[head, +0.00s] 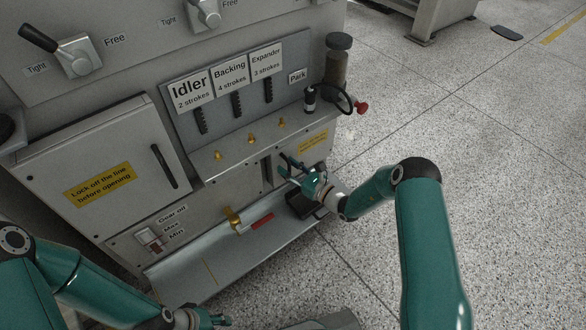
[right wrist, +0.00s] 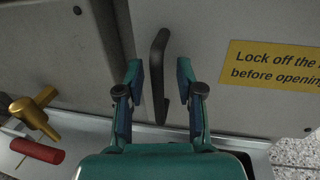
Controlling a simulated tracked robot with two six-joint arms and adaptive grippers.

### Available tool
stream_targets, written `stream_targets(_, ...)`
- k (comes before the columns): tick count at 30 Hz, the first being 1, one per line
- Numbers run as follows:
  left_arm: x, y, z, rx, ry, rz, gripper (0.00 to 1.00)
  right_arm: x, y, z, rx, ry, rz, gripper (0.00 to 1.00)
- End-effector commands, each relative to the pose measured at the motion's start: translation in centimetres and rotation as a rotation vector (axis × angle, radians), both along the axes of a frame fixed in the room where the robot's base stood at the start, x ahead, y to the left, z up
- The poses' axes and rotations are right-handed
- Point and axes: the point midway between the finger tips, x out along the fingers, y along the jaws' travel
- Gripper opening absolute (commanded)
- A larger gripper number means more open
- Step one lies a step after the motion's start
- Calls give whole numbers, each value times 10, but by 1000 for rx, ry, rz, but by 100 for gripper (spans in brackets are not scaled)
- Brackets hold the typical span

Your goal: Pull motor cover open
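A grey cover with a yellow "Lock off the line before opening" label (right wrist: 275,65) fills much of the right wrist view and looks closed. In the head view its label (head: 313,141) is at the machine's lower right. Its black upright handle (right wrist: 160,75) stands between the spread fingers of my right gripper (right wrist: 160,85). The fingers are apart and not closed on the handle. In the head view my right gripper (head: 287,168) is at this cover and hides part of it. My left gripper (head: 212,318) is low at the bottom edge, its fingers too unclear to judge.
A larger cover (head: 95,155) with its own black handle and yellow label is at the left. A brass valve (head: 234,219) and a red handle (head: 262,222) are by the metal tray (head: 205,275) below.

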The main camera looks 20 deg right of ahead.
Motion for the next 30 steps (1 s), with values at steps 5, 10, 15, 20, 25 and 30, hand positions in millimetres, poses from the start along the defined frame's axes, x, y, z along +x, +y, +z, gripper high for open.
stream_targets(5, 0, 0, -1, 0, 0, 0, 40, 4, 2, 0, 1, 1, 0, 37)
stream_targets(10, 0, 0, -1, 0, 0, 0, 40, 3, 2, 0, 1, 1, 0, 37)
stream_targets(15, 0, 0, -1, 0, 0, 0, 40, 3, 2, 0, 1, 1, 0, 8)
stream_targets(20, 0, 0, -1, 0, 0, 0, 40, 3, 1, 0, -1, 1, -2, 0)
stream_targets(25, 0, 0, -1, 0, 0, 0, 40, 3, 0, 0, 0, 0, -4, 0)
stream_targets(30, 0, 0, -1, 0, 0, 0, 40, 3, -10, 0, -1, 0, -10, 0)
